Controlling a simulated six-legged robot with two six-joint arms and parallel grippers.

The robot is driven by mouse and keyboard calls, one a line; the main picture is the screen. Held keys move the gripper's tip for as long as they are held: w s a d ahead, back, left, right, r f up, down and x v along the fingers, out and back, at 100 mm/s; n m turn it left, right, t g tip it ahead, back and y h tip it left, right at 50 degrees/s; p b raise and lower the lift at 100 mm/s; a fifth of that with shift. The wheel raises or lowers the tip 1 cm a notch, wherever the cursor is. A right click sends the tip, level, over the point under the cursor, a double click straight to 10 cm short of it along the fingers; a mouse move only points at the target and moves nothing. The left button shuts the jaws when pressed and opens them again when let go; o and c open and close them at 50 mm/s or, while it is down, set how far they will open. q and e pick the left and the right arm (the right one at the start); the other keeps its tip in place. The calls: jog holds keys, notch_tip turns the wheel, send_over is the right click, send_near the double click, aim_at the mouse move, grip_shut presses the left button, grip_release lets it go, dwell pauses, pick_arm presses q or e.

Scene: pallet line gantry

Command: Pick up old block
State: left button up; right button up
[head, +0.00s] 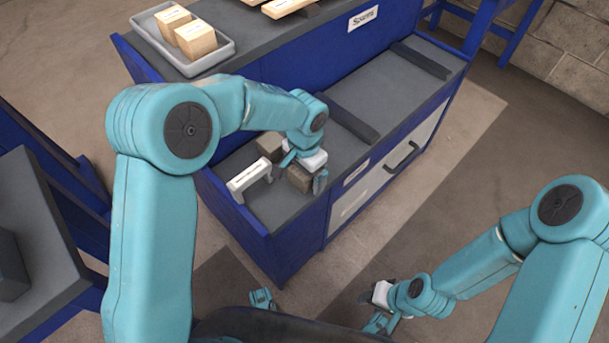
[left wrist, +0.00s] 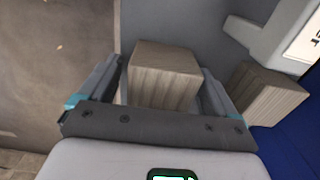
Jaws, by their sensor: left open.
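A weathered grey-brown block (head: 299,179) lies on the dark lower shelf, partly hidden by my left gripper (head: 303,172). In the left wrist view this block (left wrist: 165,75) shows between the two fingers of my left gripper (left wrist: 160,88), with a gap at the left finger; I cannot tell if the right finger touches it. The left gripper is open. A second grey-brown block (head: 270,143) sits close behind, and it also shows right of the fingers in the left wrist view (left wrist: 268,95). My right gripper (head: 378,318) hangs low over the floor; its jaws are too small to read.
A white bracket-like sign holder (head: 249,179) stands beside the blocks, and also shows in the left wrist view (left wrist: 262,42). A grey tray (head: 213,65) with pale blocks (head: 196,39) is on the upper surface. Dark dividers (head: 347,119) cross the lower shelf; its right bay is clear.

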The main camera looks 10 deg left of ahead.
pick_arm(q)
jog(key=c, duration=1.1)
jog(key=shift+r, duration=0.1)
